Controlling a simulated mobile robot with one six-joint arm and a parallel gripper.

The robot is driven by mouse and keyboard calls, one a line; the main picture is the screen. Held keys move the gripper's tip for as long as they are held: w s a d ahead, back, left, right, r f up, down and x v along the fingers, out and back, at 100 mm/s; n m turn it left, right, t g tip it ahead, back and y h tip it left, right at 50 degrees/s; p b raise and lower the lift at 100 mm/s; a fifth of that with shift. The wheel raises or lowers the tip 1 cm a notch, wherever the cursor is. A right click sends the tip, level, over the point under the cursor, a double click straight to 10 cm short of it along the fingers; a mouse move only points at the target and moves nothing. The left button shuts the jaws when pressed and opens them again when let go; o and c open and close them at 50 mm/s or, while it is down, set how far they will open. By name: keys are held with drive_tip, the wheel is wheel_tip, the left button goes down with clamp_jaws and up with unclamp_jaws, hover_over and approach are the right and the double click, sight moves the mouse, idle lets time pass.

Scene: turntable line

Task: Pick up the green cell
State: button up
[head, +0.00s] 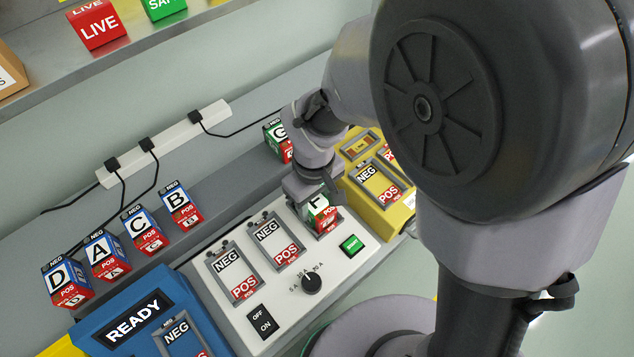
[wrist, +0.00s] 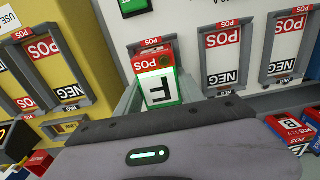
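A cell marked F (head: 319,206), white-topped with green edges and a red POS end, sits at the rightmost bay of the white charger panel (head: 335,262). It also shows in the wrist view (wrist: 158,80), just beyond my gripper's dark edge. My gripper (head: 312,190) is right over this cell, pointing down and covering part of it. Another green-edged cell, marked G (head: 279,136), stands on the grey ledge behind, partly hidden by my arm.
Blue cells D, A, C and B (head: 180,205) stand along the ledge at left. A blue READY unit (head: 140,318) is at front left, and a yellow unit (head: 400,217) is right of the white panel. A power strip (head: 170,140) with cables lies behind. Two panel bays are empty.

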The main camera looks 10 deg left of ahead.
clamp_jaws()
drive_tip(key=shift+r, duration=0.15)
